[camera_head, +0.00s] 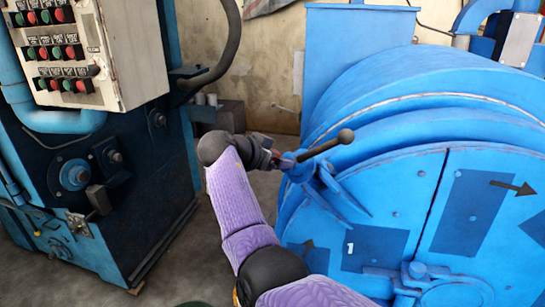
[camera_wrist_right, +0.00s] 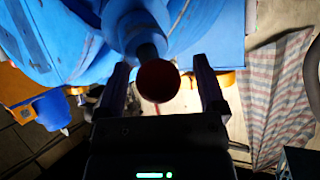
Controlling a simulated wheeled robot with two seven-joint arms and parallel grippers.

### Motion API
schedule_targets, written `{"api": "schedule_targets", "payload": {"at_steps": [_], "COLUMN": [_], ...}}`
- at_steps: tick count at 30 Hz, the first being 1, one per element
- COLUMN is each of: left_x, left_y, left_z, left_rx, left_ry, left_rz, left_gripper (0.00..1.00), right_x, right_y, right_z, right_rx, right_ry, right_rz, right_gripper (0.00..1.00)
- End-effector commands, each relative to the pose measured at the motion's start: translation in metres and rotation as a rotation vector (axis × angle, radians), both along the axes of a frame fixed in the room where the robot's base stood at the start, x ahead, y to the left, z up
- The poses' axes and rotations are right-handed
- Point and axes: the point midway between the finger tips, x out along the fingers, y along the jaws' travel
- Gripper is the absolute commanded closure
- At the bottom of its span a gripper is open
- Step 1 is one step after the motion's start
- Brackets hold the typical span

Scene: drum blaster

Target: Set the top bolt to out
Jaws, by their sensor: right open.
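The top bolt (camera_head: 322,148) sits at the upper left edge of the blue drum's door. My right gripper (camera_head: 279,160) is at the bar's left, lower end, beside the blue bolt mount (camera_head: 302,172). In the right wrist view a dark red ball knob (camera_wrist_right: 158,84) on a short dark stem lies between the two fingers of my right gripper (camera_wrist_right: 161,64). The fingers are open, with a gap on each side of the knob. My left gripper is not in view.
The blue drum (camera_head: 420,125) fills the right side. A control panel (camera_head: 75,55) with several red and green buttons is on a dark blue cabinet (camera_head: 150,190) at left. Bare floor (camera_head: 185,270) lies between. A striped cloth (camera_wrist_right: 268,100) hangs at right in the wrist view.

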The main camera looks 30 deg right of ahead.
Motion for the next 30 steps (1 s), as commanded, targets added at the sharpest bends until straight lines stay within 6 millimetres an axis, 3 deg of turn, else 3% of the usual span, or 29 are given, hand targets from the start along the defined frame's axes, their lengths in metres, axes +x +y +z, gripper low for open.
{"api": "schedule_targets", "payload": {"at_steps": [4,12,15,30], "left_x": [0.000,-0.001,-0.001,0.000], "left_y": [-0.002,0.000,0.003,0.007], "left_z": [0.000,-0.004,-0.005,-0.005], "left_rx": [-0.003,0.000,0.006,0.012], "left_ry": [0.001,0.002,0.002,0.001], "left_rz": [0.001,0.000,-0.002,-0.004], "left_gripper": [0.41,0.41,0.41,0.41], "right_x": [-0.003,-0.023,-0.028,-0.030], "right_y": [0.009,0.064,0.076,0.082], "right_z": [0.005,0.037,0.044,0.047], "right_rx": [0.000,0.002,0.000,-0.001], "right_ry": [-0.001,-0.003,-0.001,0.002], "right_rz": [0.002,0.003,0.003,0.002], "right_gripper": [0.11,0.11,0.11,0.11]}}
